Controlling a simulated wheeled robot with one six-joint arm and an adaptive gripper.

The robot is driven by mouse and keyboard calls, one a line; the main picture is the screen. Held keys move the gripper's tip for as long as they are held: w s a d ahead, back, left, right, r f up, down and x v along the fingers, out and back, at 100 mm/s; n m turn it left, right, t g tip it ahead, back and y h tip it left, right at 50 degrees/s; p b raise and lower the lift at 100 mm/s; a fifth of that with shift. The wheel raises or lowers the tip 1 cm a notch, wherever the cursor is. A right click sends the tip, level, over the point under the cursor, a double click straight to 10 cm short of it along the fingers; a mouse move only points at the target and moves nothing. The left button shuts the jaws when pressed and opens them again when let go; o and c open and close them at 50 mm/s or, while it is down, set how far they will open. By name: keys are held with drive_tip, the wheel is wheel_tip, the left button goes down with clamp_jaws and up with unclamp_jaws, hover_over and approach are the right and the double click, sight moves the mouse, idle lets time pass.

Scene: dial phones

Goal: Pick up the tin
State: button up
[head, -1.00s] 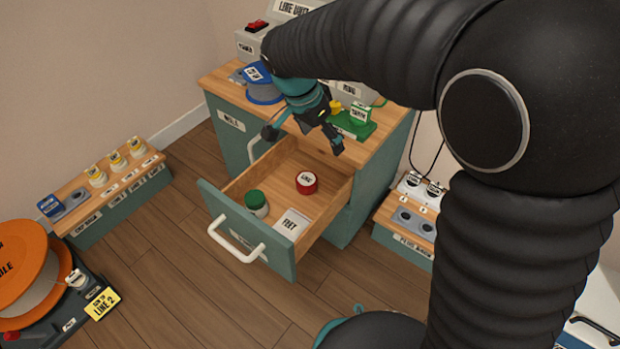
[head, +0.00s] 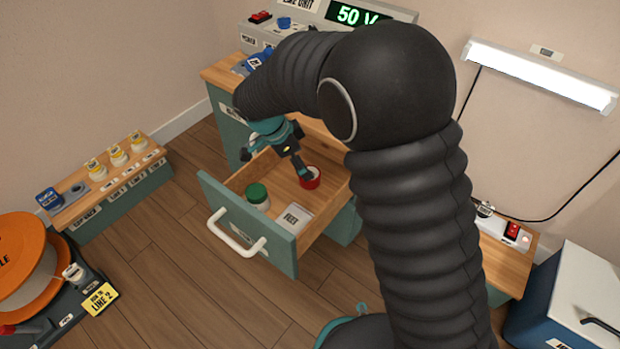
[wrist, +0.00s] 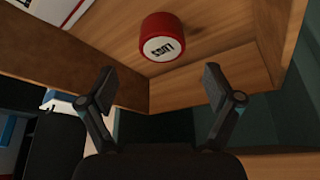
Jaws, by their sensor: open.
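The red tin (head: 312,179) with a pale top stands in the open drawer (head: 222,205), toward its right side. In the wrist view the red tin (wrist: 163,36) shows its white lettered label, beyond and between my fingertips. My gripper (head: 276,164) is open and empty over the drawer, with one finger close beside the tin in the head view; I cannot tell whether they touch. In the wrist view my gripper (wrist: 158,84) has its fingers spread wide, with a gap between them and the tin.
Wooden drawer walls bound the room around the tin. The line unit (head: 345,14) stands on the cabinet behind. A low rack (head: 105,190) stands at left.

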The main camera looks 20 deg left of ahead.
sight(313, 183)
drive_tip(key=shift+a+b+x, duration=0.1)
drive_tip(key=shift+b+x, duration=0.1)
drive_tip(key=shift+x, duration=1.5)
drive_tip(key=shift+a+b+x, duration=0.15)
drive_tip(key=shift+b+x, duration=0.05)
drive_tip(key=shift+x, duration=1.45)
drive_tip(key=c, duration=1.3)
